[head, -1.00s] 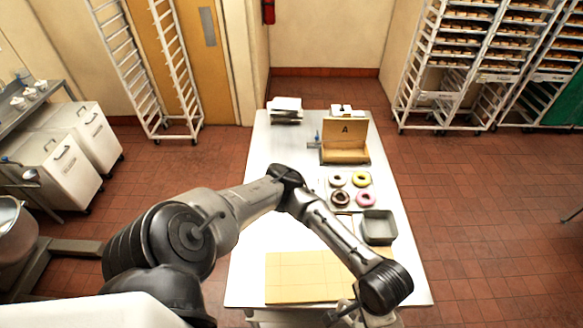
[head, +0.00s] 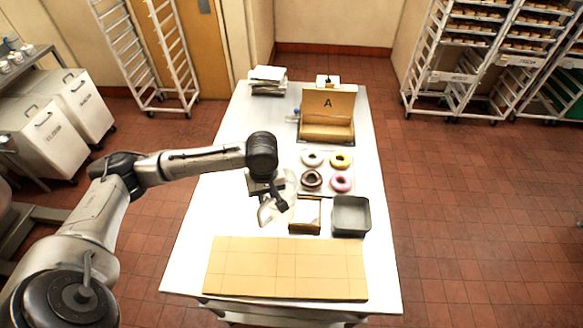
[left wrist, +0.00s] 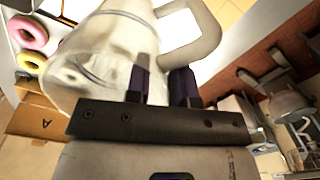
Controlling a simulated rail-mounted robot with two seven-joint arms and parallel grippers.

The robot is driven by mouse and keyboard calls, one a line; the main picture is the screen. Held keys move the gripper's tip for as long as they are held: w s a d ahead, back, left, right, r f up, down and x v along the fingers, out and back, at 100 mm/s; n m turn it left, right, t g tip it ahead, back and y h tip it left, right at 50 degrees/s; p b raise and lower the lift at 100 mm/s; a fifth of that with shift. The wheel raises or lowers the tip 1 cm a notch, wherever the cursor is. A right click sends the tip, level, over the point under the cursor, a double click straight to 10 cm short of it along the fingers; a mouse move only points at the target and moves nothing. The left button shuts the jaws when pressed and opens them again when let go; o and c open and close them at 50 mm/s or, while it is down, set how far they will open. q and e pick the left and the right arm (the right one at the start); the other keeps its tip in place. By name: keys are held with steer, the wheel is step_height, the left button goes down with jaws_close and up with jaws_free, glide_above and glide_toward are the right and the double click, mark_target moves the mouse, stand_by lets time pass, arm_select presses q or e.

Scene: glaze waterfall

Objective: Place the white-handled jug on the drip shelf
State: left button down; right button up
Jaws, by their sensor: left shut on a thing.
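The white-handled jug (head: 271,209) is a pale, translucent vessel held above the table, left of the small wooden-framed tray. It fills the upper left of the left wrist view (left wrist: 105,45), tilted there, with its thick white handle looping to the right. My left gripper (left wrist: 168,85) is shut on the jug at its handle side; in the head view the gripper (head: 268,187) is partly hidden by its wrist. I cannot tell for certain which thing is the drip shelf. My right gripper is not in view.
Donuts on a tray (head: 327,158) lie beyond the jug. A grey square pan (head: 352,216) stands beside the small wooden-framed tray (head: 306,228). A cardboard box marked A (head: 327,103) stands behind. A tan gridded board (head: 286,268) covers the front; the table's left side is clear.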

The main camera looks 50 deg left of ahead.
arm_select(q)
steer(key=a+f+n+b, duration=0.1)
steer(key=a+n+b, duration=0.45)
steer(key=a, duration=0.35)
steer(key=w+a+f, duration=0.7)
steer(key=a+f, duration=0.3)
steer(key=f, duration=0.1)
steer(key=shift+n, duration=0.35)
steer(key=c, duration=1)
jaws_free()
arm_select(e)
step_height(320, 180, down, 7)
arm_select(q)
steer(key=shift+r, duration=0.1)
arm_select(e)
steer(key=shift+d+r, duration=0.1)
arm_select(q)
step_height(320, 180, up, 11)
steer(key=shift+w+a+p, duration=0.2)
steer(key=shift+w+p, duration=0.15)
steer(key=shift+r, duration=0.15)
steer(key=shift+c, duration=0.5)
steer(key=shift+r, duration=0.3)
steer(key=shift+c, duration=1.3)
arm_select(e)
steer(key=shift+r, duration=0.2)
